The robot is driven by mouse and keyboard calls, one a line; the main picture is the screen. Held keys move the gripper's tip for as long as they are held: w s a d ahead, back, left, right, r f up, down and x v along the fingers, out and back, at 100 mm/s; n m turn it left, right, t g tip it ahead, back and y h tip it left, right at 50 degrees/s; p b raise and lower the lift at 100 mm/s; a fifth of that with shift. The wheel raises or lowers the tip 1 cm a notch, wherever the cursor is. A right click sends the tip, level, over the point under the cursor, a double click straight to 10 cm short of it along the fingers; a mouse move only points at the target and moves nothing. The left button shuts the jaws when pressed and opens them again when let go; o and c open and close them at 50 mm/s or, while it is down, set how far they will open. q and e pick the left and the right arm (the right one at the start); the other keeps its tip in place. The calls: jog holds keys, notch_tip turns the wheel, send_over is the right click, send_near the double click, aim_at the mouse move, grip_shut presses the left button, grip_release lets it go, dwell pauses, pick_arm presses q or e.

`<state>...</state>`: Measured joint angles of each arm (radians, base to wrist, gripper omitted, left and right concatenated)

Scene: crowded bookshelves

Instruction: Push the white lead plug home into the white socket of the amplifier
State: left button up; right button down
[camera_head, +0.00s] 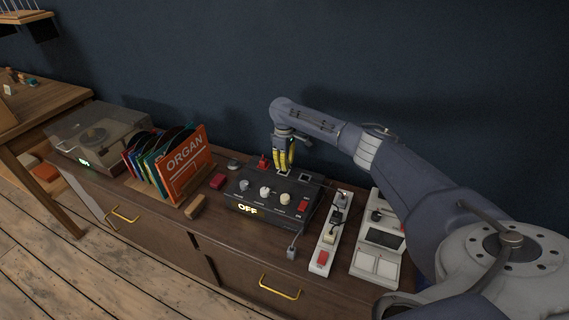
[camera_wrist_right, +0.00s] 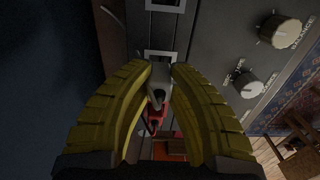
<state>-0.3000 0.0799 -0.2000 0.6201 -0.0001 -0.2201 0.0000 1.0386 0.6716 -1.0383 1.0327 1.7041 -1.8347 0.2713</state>
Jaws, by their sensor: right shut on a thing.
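The amplifier (camera_head: 262,211) is a dark box with knobs and a lit "OFF" sign, on the cabinet top. My right gripper (camera_head: 284,168) points down over its back edge, its yellow fingers closed around a pale plug. In the wrist view the white lead plug (camera_wrist_right: 158,76) sits between the fingertips (camera_wrist_right: 161,72). Its front overlaps the near edge of a white-framed socket (camera_wrist_right: 160,55); how deep it sits cannot be told. Another white-framed socket (camera_wrist_right: 166,5) lies further along and looks empty. My left gripper is not in view.
A red plug (camera_head: 263,161) stands at the amplifier's back, close beside my fingers; it also shows in the wrist view (camera_wrist_right: 154,119). Records in a rack (camera_head: 176,167) and a turntable (camera_head: 96,139) are at left. A power strip (camera_head: 327,238) and a pale device (camera_head: 379,240) are at right.

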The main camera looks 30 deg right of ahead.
jog(key=shift+f, duration=1.55)
jog(key=c, duration=1.2)
grip_release()
notch_tip(320, 180, up, 12)
dwell(0.5)
